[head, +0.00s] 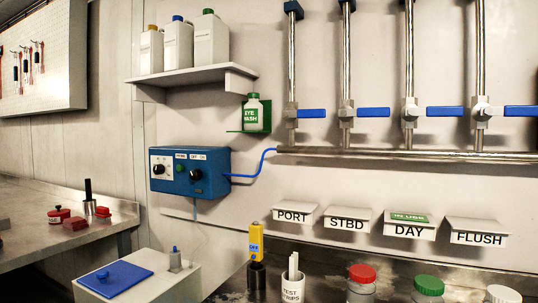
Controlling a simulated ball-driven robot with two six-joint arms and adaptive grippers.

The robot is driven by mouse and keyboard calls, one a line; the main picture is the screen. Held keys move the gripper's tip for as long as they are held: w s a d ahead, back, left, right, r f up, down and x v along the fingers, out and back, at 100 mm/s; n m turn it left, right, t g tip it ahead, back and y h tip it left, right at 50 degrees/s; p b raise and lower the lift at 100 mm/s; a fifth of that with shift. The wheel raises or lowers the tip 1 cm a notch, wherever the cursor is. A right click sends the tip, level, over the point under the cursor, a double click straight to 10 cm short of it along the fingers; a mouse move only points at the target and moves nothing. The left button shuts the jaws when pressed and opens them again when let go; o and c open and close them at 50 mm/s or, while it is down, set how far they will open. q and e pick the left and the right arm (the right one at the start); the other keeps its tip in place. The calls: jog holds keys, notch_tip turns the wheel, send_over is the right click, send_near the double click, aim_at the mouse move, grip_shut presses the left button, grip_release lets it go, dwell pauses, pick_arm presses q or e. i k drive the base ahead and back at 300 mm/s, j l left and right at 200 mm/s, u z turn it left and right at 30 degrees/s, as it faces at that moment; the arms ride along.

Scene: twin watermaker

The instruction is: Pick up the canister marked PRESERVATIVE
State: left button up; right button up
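No label reading PRESERVATIVE can be made out. Three white canisters stand on the wall shelf (190,77) at upper left. One has a yellow cap (152,50), one a blue cap (179,45) and one a green cap (211,40); no marking on them is legible. At the lower edge are jars with a red lid (362,274), a green lid (429,286) and a white lid (503,294); their fronts are mostly cut off by the frame. Neither of my grippers is in view.
A blue control box (191,171) and an eye wash bottle (253,112) are on the wall. Pipes with blue valve handles (373,112) run at right. A yellow meter (257,241) and test-strip cup (292,288) stand nearby.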

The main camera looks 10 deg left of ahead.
aim_at(179, 43)
jog(key=j, duration=1.35)
